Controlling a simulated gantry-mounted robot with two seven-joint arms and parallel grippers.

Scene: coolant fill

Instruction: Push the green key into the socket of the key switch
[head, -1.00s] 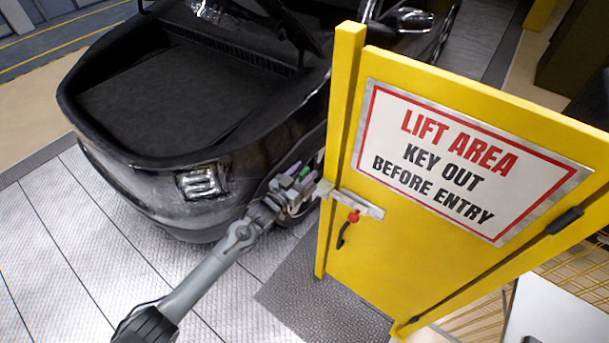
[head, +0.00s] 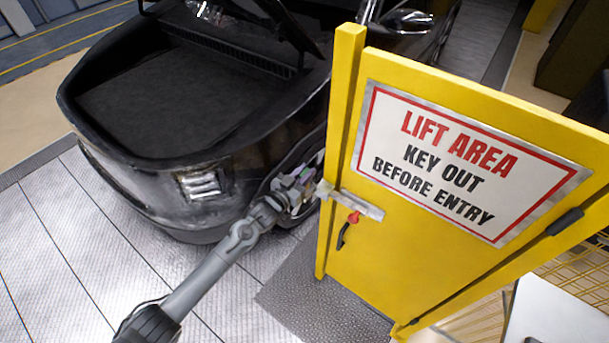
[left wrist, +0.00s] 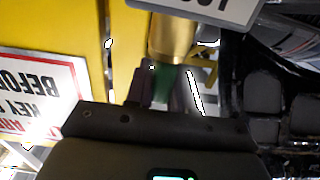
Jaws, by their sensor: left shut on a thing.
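My left gripper (head: 298,187) is beside the yellow gate post in the head view, on its car side. In the left wrist view the gripper (left wrist: 158,88) is shut on the green key (left wrist: 161,82), whose green part shows between the dark fingers. A brass cylinder (left wrist: 172,38) is in line with the key, right at its end. I cannot tell whether they only touch or how deep the key is in. A grey plate with partly cut-off lettering (left wrist: 215,10) is beside the cylinder. In the head view the switch is hidden. My right gripper is out of view.
The yellow gate (head: 420,240) with its sign (head: 470,160) and metal latch (head: 350,203) fills the right side. A red knob (head: 353,216) hangs below the latch. The black car (head: 130,180) with raised hood stands close to the gripper. The floor at front left is clear.

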